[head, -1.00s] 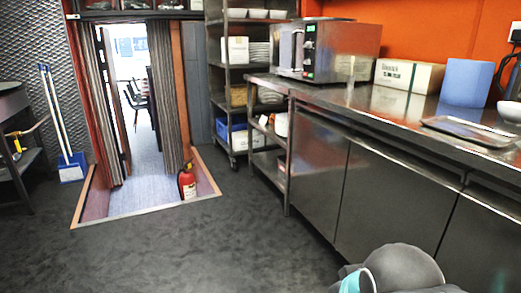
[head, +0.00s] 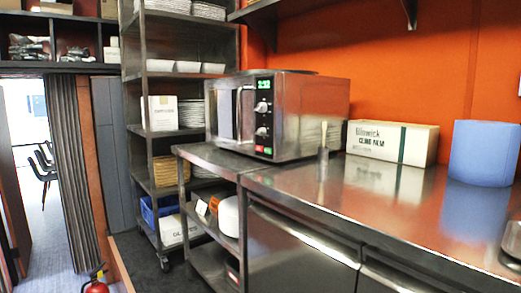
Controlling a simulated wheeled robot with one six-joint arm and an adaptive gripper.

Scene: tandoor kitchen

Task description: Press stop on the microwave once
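The microwave (head: 300,115) stands on the steel counter, near its far left end. It is a steel box with a door and a vertical handle on its left-hand face. Its dark control panel (head: 263,115) has a lit green display at the top, two round knobs below it, and small green and red marks low down. The lettering on the panel is too small to read. The door looks shut. My gripper does not show in the head view now.
The steel counter (head: 350,205) runs along the right. On it are a cling film box (head: 392,142) and a blue roll (head: 484,152). A steel shelf rack (head: 133,100) stands behind the microwave. A red fire extinguisher (head: 96,286) stands by the doorway at lower left.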

